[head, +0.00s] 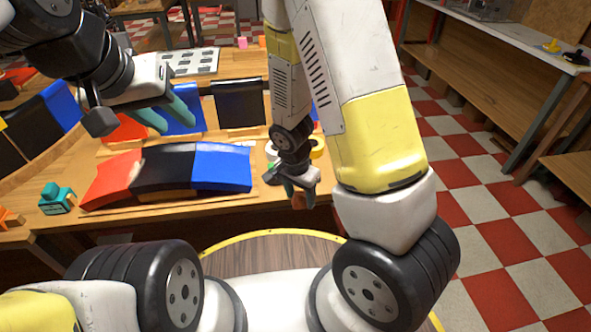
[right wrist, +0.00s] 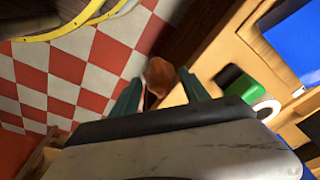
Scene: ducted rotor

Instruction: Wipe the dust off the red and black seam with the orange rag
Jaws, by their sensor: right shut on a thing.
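A curved panel row lies on the wooden table, with a red panel (head: 113,177), a black panel (head: 164,168) and a blue panel (head: 222,167) side by side. The red and black seam (head: 137,170) is at the left, with a small pale patch near its upper end that looks like dust. My right gripper (head: 299,189) is shut on the orange rag (right wrist: 160,76), at the table's front edge, right of the blue panel and well away from the seam. My left gripper (head: 168,112) is open and empty, above and behind the panels.
A teal object (head: 56,198) stands left of the red panel. More panels, including a black one (head: 240,104), stand behind. A white roll (right wrist: 267,108) and a green item (right wrist: 236,84) are near my right gripper. The strip before the panels is clear.

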